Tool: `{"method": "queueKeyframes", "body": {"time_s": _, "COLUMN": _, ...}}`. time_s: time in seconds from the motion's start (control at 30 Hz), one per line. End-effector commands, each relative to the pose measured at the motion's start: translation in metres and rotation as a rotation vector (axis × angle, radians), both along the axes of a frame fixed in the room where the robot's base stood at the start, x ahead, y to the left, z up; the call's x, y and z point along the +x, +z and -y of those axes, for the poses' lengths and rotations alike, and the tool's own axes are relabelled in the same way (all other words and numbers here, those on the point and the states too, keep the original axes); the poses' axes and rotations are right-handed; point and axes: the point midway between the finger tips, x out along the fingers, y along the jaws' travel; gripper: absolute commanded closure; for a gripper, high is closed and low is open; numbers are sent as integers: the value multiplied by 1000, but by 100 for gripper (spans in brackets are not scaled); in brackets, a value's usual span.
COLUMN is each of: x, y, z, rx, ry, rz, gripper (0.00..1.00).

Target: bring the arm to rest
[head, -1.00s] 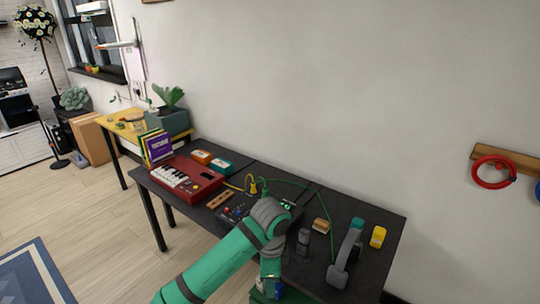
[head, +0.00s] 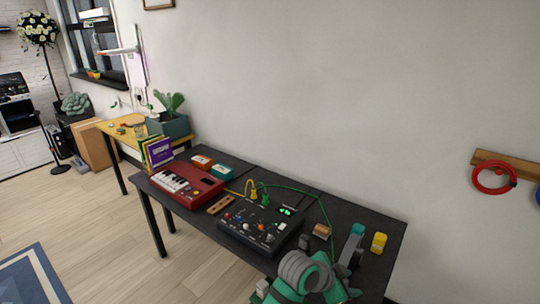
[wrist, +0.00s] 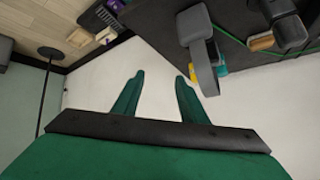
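My gripper (wrist: 158,76) shows in the wrist view with its two green fingers spread apart and nothing between them. It is off the table's edge, with pale surface behind the fingers. In the head view my green and grey arm is folded at the bottom right, in front of the black table (head: 388,262). The gripper's fingertips cannot be made out there.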

Motion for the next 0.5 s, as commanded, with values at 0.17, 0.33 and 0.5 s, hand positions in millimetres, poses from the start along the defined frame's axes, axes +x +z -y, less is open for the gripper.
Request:
{"method": "queueKeyframes", "body": {"time_s": 0.17, "x": -6, "y": 7, "z": 36, "rx": -219, "ry": 114, "rz": 11, "gripper": 61}}
{"method": "queueKeyframes", "body": {"time_s": 0.33, "x": -11, "y": 11, "z": 50, "rx": -395, "ry": 242, "rz": 14, "gripper": 61}}
{"method": "queueKeyframes", "body": {"time_s": 0.5, "x": -19, "y": 7, "z": 50, "rx": -545, "ry": 382, "rz": 8, "gripper": 61}}
